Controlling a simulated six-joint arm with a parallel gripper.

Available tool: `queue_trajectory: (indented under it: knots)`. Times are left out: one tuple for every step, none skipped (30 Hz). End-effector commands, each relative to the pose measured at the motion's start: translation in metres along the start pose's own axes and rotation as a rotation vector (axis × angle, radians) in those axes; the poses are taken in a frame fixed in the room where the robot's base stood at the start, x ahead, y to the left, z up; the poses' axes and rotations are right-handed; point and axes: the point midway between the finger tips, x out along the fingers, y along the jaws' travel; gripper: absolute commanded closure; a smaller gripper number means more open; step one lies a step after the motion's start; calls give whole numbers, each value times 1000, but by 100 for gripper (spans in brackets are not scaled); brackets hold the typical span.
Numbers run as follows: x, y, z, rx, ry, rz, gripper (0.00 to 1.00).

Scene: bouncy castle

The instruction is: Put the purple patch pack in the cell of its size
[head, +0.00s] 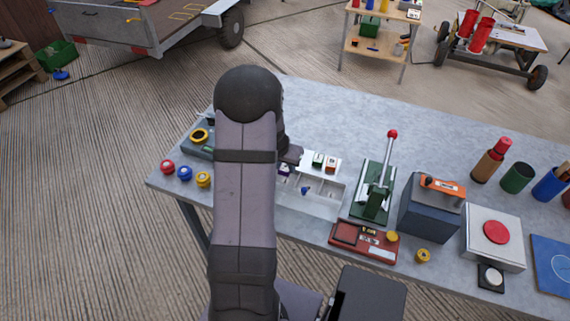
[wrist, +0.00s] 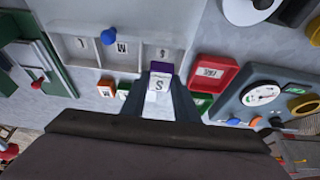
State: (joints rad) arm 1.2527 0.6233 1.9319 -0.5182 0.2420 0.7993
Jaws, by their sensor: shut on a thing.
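The purple patch pack (wrist: 160,68) has a white face marked S. My gripper (wrist: 159,84) is shut on it in the wrist view, with one finger on each side. In the head view the purple pack (head: 285,168) shows only as a small patch beside my arm. The white tray of cells (head: 322,207) also shows in the wrist view (wrist: 83,60), with letters including M and S. The pack is at the edge of the S cell (wrist: 161,53); I cannot tell whether it touches the tray.
A green pack (head: 317,159) and an orange pack (head: 331,164) stand behind the tray. A green lever press (head: 373,192) is to its right, a red tray (head: 362,241) in front. A gauge box (wrist: 262,95) and a red bin (wrist: 212,74) are on the tray's other side.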

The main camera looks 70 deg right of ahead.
Motion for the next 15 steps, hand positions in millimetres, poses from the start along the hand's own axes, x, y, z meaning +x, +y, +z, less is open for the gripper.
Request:
queue_trajectory:
  knots:
    - [5,0,2,0,0,0,94]
    - [7,0,3,-1,0,0,94]
    - [9,0,4,-1,0,0,94]
    - [11,0,5,-1,0,0,94]
    - [13,0,5,-1,0,0,94]
    - [15,0,6,-1,0,0,94]
    - [17,0,7,0,0,0,94]
    - [18,0,7,0,0,0,94]
    - [20,0,8,0,0,0,94]
    - [21,0,8,0,0,0,94]
    - [22,0,9,0,0,0,94]
    - [23,0,9,0,1,0,94]
    - [24,0,10,0,1,0,94]
    - [24,0,10,-1,1,0,94]
    - [24,0,10,-1,1,0,94]
